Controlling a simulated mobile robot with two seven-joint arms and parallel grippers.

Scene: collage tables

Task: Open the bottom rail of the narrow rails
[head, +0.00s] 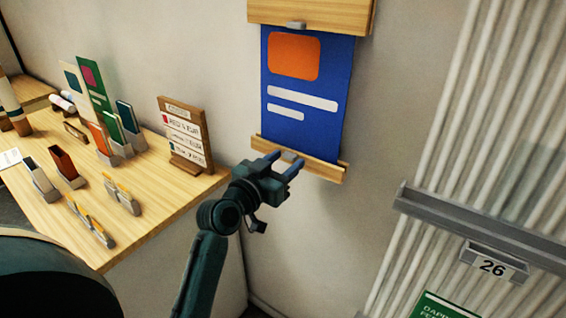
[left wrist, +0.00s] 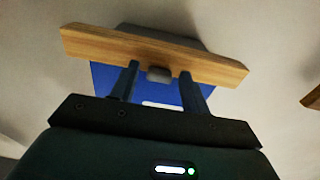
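The narrow rails hold a blue poster (head: 300,125) with an orange block and white bars on the wall. The light-wood bottom rail (head: 328,171) runs along its lower edge, and the top rail (head: 335,14) is at the upper edge. The bottom rail also shows in the left wrist view (left wrist: 90,44), with a small grey clip (left wrist: 158,74) at its middle. My left gripper (head: 289,158) is open, its two fingers apart on either side of the clip. I cannot tell whether they touch it. My right gripper is not in view.
A wooden table (head: 150,235) at left carries card holders and a wooden sign stand (head: 185,135). A ribbed panel with a grey ledge (head: 480,233) and a "26" tag (head: 491,267) is at right. The wall beside the poster is bare.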

